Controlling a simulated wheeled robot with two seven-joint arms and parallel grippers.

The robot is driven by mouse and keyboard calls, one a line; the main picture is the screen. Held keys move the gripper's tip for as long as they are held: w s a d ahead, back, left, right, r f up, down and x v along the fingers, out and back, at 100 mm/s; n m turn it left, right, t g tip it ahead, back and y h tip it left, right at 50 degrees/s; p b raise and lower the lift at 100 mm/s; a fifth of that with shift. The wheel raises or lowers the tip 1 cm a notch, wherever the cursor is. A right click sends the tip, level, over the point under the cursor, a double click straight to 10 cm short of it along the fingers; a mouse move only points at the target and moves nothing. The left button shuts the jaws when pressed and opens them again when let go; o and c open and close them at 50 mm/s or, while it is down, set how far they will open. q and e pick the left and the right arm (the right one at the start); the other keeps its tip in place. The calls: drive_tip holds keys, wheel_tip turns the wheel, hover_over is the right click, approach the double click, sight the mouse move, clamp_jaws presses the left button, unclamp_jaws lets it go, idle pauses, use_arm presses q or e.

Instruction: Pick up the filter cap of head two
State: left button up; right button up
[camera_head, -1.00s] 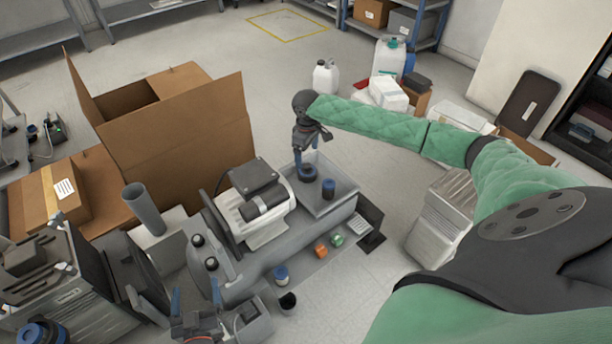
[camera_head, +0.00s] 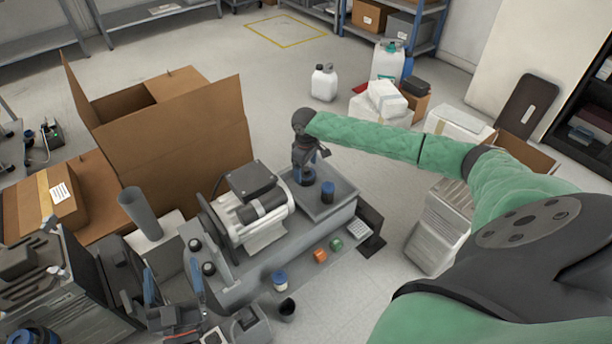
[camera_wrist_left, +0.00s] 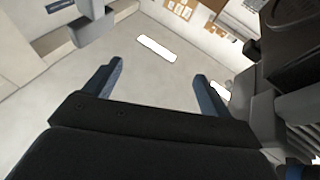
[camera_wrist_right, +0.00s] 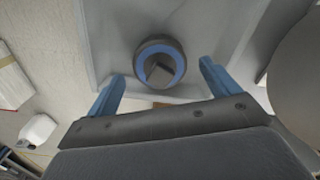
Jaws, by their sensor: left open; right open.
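A round dark part with a blue ring (camera_wrist_right: 160,62) lies in the grey tray (camera_head: 345,188) beside the motor; in the head view my right gripper mostly hides it. A second blue and dark cylinder (camera_head: 328,192) stands to its right in the tray. I cannot tell which is head two's filter cap. My right gripper (camera_head: 304,180) is open, pointing down over the ringed part; in the right wrist view that part shows beyond and between the fingertips (camera_wrist_right: 160,80). My left gripper (camera_head: 172,283) is open and empty at the lower left, also in its wrist view (camera_wrist_left: 160,70).
The motor (camera_head: 250,210) stands left of the tray, with two dark knobs (camera_head: 208,268) further left. A blue-lidded jar (camera_head: 280,280), a dark cup (camera_head: 287,308) and orange (camera_head: 320,255) and green (camera_head: 336,244) pieces lie in front. Large cardboard boxes (camera_head: 185,140) stand behind.

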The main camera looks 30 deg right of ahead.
sight(306, 169)
wheel_tip(306, 169, down, 3)
drive_tip(key=shift+f+b, duration=0.1)
drive_tip(key=shift+b, duration=0.2)
drive_tip(key=c, duration=1.1)
use_arm(q)
wheel_tip(306, 169, up, 8)
drive_tip(key=s+t, duration=0.1)
drive_tip(key=t, duration=0.1)
drive_tip(key=shift+s+a+f+t+h, duration=0.2)
drive_tip(key=shift+s+a+t+h, duration=0.1)
drive_tip(key=shift+a+t+h, duration=0.1)
use_arm(e)
drive_tip(key=shift+o, duration=0.2)
